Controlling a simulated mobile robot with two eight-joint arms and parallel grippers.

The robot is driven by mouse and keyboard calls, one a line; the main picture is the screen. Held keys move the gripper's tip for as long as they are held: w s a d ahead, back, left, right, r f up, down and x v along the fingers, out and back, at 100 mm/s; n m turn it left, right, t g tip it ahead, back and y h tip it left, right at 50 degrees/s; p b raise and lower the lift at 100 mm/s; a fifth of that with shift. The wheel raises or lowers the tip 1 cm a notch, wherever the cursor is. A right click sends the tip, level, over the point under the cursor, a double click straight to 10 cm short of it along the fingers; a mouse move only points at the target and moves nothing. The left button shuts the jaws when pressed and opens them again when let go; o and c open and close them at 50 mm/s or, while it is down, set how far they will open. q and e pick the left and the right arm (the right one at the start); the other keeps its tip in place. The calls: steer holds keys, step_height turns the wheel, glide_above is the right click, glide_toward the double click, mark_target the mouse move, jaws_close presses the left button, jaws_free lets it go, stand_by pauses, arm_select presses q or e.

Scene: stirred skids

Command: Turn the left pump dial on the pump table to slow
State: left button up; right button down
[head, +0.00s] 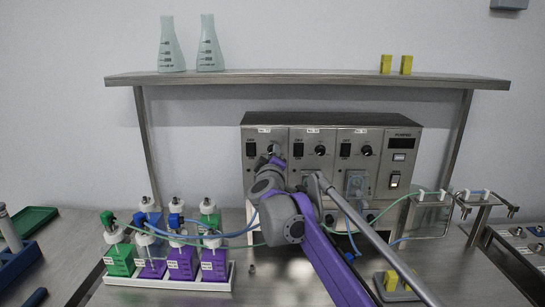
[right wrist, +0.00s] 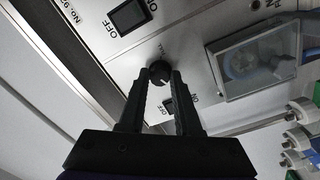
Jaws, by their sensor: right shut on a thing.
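The pump unit (head: 334,120) is a grey metal box with several panels on the pump table (head: 220,292). The left pump dial (right wrist: 159,73) is a small black knob on the leftmost panel. In the head view my right gripper (head: 274,160) is in front of that panel and mostly covers the dial. In the right wrist view the gripper (right wrist: 160,80) has its two dark fingertips on either side of the dial, shut on it. The dial's pointer direction is too small to read surely. My left gripper is not in view.
Two more dials, the middle dial (head: 320,150) and the right dial (head: 367,151), sit on the neighbouring panels. A white tray (head: 165,284) of several capped bottles stands left, with tubes running to the pumps. A shelf (head: 300,77) with flasks spans above.

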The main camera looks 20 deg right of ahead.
steer(key=shift+n, duration=0.6)
steer(key=c, duration=0.6)
jaws_free()
steer(key=shift+s, duration=0.1)
steer(key=b+v, duration=0.1)
steer(key=v, duration=0.9)
steer(key=shift+s, duration=0.3)
steer(key=shift+a, duration=0.15)
